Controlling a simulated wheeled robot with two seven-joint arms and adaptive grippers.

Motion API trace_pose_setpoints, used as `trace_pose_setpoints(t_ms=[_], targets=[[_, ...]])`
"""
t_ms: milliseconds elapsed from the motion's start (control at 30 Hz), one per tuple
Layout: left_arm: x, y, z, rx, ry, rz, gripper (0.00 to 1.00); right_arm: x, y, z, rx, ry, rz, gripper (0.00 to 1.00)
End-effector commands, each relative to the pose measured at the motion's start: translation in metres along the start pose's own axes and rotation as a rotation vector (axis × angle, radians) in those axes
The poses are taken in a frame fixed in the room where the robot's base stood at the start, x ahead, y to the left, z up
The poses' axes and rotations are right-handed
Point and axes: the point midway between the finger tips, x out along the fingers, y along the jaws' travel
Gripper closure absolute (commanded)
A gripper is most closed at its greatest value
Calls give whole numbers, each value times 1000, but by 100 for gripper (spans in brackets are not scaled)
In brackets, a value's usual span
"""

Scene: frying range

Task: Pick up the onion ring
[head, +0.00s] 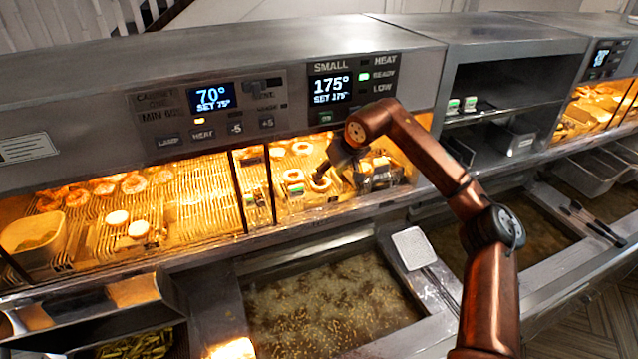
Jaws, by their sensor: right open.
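Several pale onion rings lie in the lit cabinet under the 175° display. One onion ring (320,182) is right beside my right gripper (338,172). A second ring (302,148) lies farther back, and a third ring (293,175) lies to the left. My copper right arm reaches in from the lower right and bends down into the cabinet opening. The right gripper is open and dark against the cabinet. Whether its fingers touch the near ring cannot be told. My left gripper is not in view.
A thin divider (240,190) separates this bay from the left bay with other fried pieces (117,218). The cabinet's upper front panel (260,100) overhangs the opening. A fryer vat (330,305) with bubbling oil lies below. A pale square-headed tool (413,248) rests beside it.

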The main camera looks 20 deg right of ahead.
Motion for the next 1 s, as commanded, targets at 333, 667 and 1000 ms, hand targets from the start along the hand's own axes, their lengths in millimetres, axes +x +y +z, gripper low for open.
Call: trace_pose_setpoints(t_ms=[333, 667, 1000], targets=[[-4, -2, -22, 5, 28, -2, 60, 16, -1, 0, 0, -1, -1, 47], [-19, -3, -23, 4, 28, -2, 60, 59, -2, 1, 0, -1, -2, 47], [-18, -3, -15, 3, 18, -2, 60, 64, -2, 2, -1, 0, 0, 54]])
